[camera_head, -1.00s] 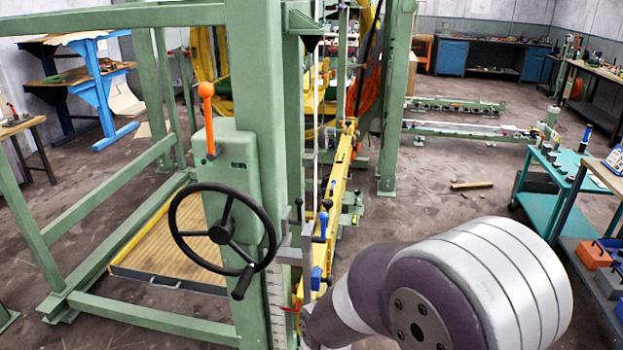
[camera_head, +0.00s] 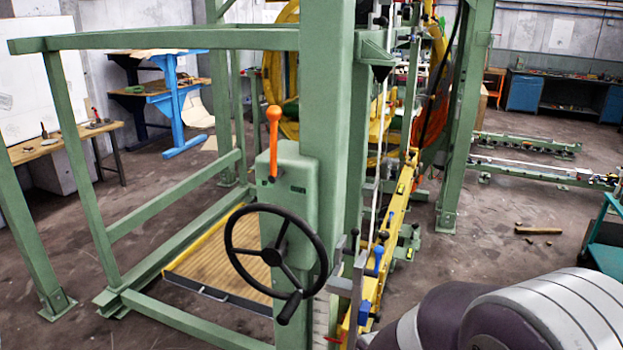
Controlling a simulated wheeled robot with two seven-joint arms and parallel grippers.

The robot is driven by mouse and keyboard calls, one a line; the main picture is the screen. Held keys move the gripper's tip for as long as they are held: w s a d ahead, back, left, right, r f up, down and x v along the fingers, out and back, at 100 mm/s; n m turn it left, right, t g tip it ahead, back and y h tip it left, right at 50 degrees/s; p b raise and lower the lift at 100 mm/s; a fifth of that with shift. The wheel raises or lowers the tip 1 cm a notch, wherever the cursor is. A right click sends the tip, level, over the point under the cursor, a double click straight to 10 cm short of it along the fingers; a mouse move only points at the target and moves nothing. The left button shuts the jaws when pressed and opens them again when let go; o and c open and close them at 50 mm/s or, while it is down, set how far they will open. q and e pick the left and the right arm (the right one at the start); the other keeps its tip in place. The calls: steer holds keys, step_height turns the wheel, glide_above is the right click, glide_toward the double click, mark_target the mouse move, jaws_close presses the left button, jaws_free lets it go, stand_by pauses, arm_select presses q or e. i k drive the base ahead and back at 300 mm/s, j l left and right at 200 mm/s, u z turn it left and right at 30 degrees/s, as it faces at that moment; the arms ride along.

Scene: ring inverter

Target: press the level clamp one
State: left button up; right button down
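A yellow beam (camera_head: 395,215) runs back from the green frame, with small blue-handled clamps along it. One blue clamp handle (camera_head: 378,259) stands on its near part, and another blue piece (camera_head: 363,312) sits lower and nearer. I cannot tell which one is the level clamp one. Grey metal plates (camera_head: 349,277) stand beside the post, just right of the black handwheel (camera_head: 276,252). My arm, purple-grey and silver, fills the lower right corner and hides the near end of the beam. Neither gripper is in view.
A green post (camera_head: 328,110) carries a gear box with an orange-knobbed lever (camera_head: 273,130). A ribbed yellow platform (camera_head: 225,252) lies left inside the green frame. Open floor (camera_head: 500,240) lies right of the frame.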

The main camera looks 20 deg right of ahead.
mark_target(392, 213)
steer(key=i+l+u, duration=0.2)
steer(key=l, duration=0.35)
steer(key=l+u, duration=0.2)
steer(key=l, duration=0.35)
steer(key=l+u, duration=0.2)
steer(key=l, duration=0.4)
steer(key=l+u, duration=0.2)
steer(key=l, duration=0.4)
steer(key=k+l+u, duration=0.2)
steer(key=l, duration=0.35)
steer(key=l+u, duration=0.2)
steer(key=l, duration=0.4)
steer(key=k+l+u, duration=0.2)
steer(key=l, duration=0.35)
steer(key=l+u, duration=0.3)
steer(key=l, duration=0.65)
steer(key=l+u, duration=0.25)
steer(key=l, duration=0.75)
steer(key=l+u, duration=0.3)
steer(key=l, duration=0.65)
steer(key=k, duration=0.1)
